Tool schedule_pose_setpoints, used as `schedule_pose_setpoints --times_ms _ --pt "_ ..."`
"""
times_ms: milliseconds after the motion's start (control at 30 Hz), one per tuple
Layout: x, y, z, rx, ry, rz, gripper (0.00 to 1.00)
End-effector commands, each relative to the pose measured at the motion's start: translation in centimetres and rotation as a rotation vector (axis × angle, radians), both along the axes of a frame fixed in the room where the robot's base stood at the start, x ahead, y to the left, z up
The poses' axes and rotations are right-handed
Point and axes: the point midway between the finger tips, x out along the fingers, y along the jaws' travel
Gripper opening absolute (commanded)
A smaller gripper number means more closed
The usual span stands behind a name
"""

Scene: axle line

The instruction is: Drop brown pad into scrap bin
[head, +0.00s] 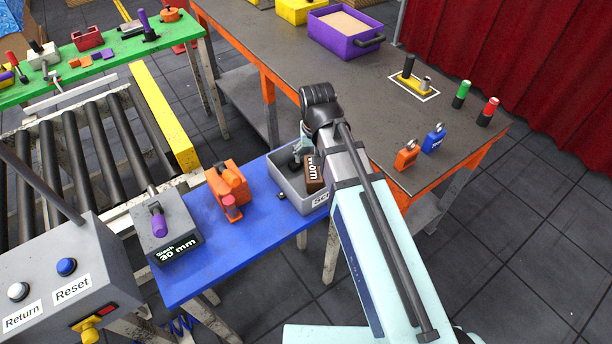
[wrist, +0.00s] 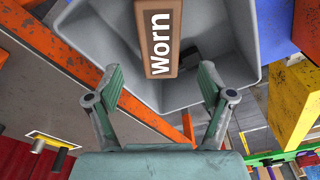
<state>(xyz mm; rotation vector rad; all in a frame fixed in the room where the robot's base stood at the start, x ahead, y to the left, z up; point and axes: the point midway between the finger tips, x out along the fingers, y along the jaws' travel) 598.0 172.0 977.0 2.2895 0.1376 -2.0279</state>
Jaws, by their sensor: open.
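The brown pad (wrist: 163,45), marked "Worn", shows beyond my fingertips within the outline of the grey scrap bin (wrist: 90,35). In the head view the pad (head: 314,174) is upright inside the bin's opening, partly covered by my arm. I cannot tell whether it rests on the bin floor or is still above it. My gripper (wrist: 158,88) is open, with its fingers spread wide to either side of the pad and not touching it. In the head view my gripper (head: 303,152) is over the scrap bin (head: 292,195), mostly hidden by my arm.
The bin stands on a blue table (head: 220,258) beside an orange tool (head: 229,186) and a grey "Stack 30 mm" block (head: 166,240). A large bench (head: 330,80) with orange edges is behind. A roller conveyor (head: 70,165) is at left.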

Motion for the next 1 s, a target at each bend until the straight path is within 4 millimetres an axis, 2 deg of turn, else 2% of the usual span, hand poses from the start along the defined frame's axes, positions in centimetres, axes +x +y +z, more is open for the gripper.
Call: schedule_pose_setpoints --times_ms 267,800,1000 --pt "-0.1 0.0 1.0 0.0 -0.001 0.0 0.81" --pt "-1.0 -0.1 9.5 0.0 -0.002 0.0 0.81" --pt "-1.3 -0.1 11.4 0.0 -0.001 0.0 0.81"
